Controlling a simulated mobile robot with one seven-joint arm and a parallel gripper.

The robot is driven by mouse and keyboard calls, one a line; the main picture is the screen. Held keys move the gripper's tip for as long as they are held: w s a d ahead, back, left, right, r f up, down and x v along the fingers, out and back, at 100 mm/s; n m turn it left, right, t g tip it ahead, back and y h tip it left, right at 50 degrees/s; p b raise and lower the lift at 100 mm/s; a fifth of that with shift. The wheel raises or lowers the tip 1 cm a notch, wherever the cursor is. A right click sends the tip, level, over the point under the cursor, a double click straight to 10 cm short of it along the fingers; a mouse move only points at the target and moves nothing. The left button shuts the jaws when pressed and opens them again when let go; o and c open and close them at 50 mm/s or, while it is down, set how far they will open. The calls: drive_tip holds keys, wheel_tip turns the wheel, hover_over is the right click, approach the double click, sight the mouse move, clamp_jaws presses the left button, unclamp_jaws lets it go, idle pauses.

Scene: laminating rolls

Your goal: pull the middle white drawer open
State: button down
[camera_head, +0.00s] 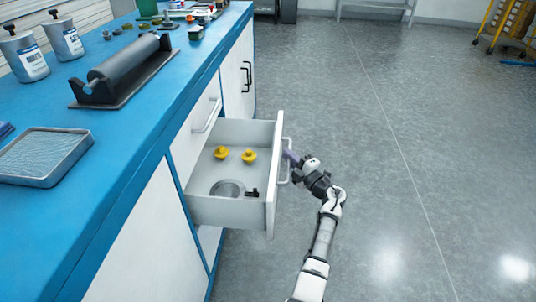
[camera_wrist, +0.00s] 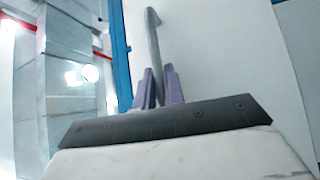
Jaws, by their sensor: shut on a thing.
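The middle white drawer (camera_head: 235,212) stands pulled out from the blue-topped cabinet, in the head view. Its inside shows two yellow objects (camera_head: 249,156), a round grey dish (camera_head: 227,188) and a small black item (camera_head: 252,193). A light bar handle (camera_head: 287,146) is on the drawer's front. My gripper (camera_head: 289,158) is at this handle, on the right side of the drawer front. In the wrist view the purple fingers (camera_wrist: 158,88) are shut around the grey handle bar (camera_wrist: 152,45).
Another white drawer with a handle (camera_head: 207,115) is shut above the open one. A roller device (camera_head: 122,70), a metal tray (camera_head: 45,157) and canisters (camera_head: 24,53) stand on the blue worktop (camera_head: 100,185). The grey floor (camera_head: 400,150) right of the drawer is clear.

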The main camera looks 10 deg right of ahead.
drive_tip(key=shift+s+d, duration=0.3)
drive_tip(key=shift+d, duration=0.55)
drive_tip(key=shift+s+d, duration=0.25)
drive_tip(key=shift+d, duration=0.65)
drive_tip(key=shift+s+d, duration=0.3)
drive_tip(key=shift+d, duration=0.55)
drive_tip(key=c, duration=1.8)
unclamp_jaws()
drive_tip(key=shift+o, duration=0.2)
